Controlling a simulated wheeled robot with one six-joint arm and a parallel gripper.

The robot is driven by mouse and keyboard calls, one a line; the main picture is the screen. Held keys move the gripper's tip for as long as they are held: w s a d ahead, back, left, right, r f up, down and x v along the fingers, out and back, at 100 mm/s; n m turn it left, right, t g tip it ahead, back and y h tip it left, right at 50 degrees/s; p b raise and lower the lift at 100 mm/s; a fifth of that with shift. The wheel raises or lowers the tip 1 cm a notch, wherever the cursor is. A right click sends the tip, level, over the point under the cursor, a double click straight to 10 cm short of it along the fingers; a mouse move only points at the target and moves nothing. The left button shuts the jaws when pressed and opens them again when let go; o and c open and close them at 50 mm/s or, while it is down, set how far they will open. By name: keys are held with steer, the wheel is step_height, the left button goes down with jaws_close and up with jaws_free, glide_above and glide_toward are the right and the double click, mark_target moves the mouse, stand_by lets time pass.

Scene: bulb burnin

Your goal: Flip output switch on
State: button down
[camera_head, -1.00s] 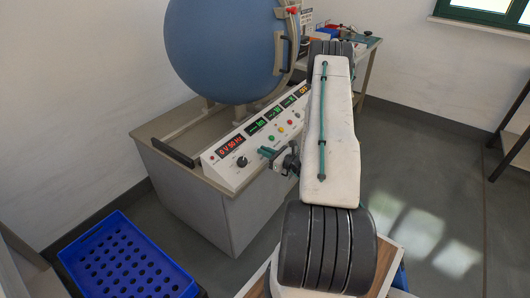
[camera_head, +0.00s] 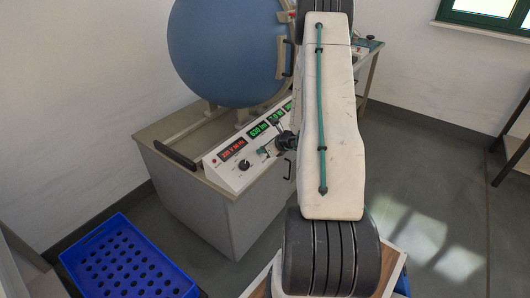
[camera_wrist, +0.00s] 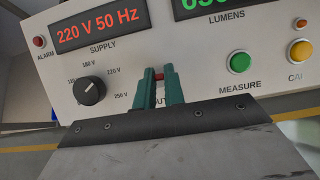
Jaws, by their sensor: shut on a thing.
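The white control panel (camera_head: 228,178) carries a red supply display (camera_wrist: 100,29) reading 220 V 50 Hz in the wrist view. My gripper (camera_wrist: 159,76) has its teal fingers shut on a small red-tipped output switch (camera_wrist: 159,75), between the black knob and the green button. The fingers hide most of the switch and part of its label, so its tilt cannot be told. In the head view my gripper (camera_head: 266,152) is at the panel face, with my arm reaching over from the right.
The black voltage knob (camera_wrist: 89,90) is left of my fingers. The green measure button (camera_wrist: 239,62) and yellow button (camera_wrist: 300,50) are to the right. A large blue sphere (camera_head: 225,50) stands behind the panel. A blue crate (camera_head: 128,262) lies on the floor at left.

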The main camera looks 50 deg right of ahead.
steer(key=shift+w+r+g, duration=0.15)
steer(key=shift+w+g, duration=0.25)
steer(key=shift+g, duration=0.6)
steer(key=shift+w+r+g, duration=0.15)
steer(key=shift+w+g, duration=0.2)
steer(key=shift+g, duration=0.65)
steer(key=c, duration=1.5)
jaws_free()
steer(key=v, duration=0.7)
steer(key=shift+a+r, duration=0.15)
steer(key=shift+r, duration=0.2)
